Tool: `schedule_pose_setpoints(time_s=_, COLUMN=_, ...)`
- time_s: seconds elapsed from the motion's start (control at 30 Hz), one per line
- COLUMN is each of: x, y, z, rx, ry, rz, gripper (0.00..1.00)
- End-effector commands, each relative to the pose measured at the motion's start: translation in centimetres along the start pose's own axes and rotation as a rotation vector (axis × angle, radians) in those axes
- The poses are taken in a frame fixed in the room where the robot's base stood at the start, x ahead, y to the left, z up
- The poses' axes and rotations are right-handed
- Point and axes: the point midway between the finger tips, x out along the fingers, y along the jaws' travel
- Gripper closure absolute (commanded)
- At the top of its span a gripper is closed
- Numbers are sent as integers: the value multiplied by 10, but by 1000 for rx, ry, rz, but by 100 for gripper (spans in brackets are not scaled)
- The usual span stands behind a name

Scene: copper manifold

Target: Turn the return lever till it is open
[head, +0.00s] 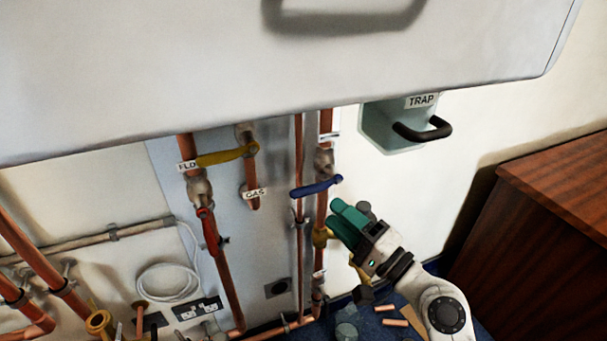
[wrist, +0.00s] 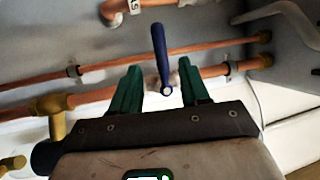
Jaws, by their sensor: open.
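The blue lever (head: 316,187) sits on a valve on the right-hand vertical copper pipe and lies roughly crosswise to it, its handle pointing left. I take it for the return lever; the tag by it cannot be read. My gripper (head: 343,214) is just below and to the right of the lever's pivot end. In the wrist view the blue lever (wrist: 159,52) runs away from me, its round pivot end in the gap between the green fingertips of my open gripper (wrist: 162,82). Nothing is held. I cannot tell whether a finger touches the lever.
A yellow lever (head: 222,156) is on the gas pipe and a red lever (head: 209,230) hangs on the left pipe. The white boiler casing (head: 270,75) overhangs above. The trap box (head: 385,128) with a black handle is up right. A wooden cabinet (head: 535,235) stands right.

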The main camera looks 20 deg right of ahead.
Motion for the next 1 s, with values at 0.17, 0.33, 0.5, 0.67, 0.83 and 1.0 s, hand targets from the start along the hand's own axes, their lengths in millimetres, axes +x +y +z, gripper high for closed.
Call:
schedule_pose_setpoints(time_s=0.17, x=18, y=-2, z=0, rx=6, ry=1, rz=-7, gripper=55)
schedule_pose_setpoints(time_s=0.33, x=48, y=-3, z=0, rx=4, ry=1, rz=-8, gripper=55)
schedule_pose_setpoints(time_s=0.5, x=78, y=-2, z=0, rx=4, ry=0, rz=-6, gripper=55)
schedule_pose_setpoints(time_s=0.67, x=97, y=-1, z=0, rx=3, ry=0, rz=-5, gripper=55)
schedule_pose_setpoints(time_s=0.83, x=106, y=-1, z=0, rx=2, ry=1, rz=-3, gripper=55)
schedule_pose_setpoints(time_s=1.0, x=107, y=-1, z=0, rx=1, ry=1, rz=-3, gripper=55)
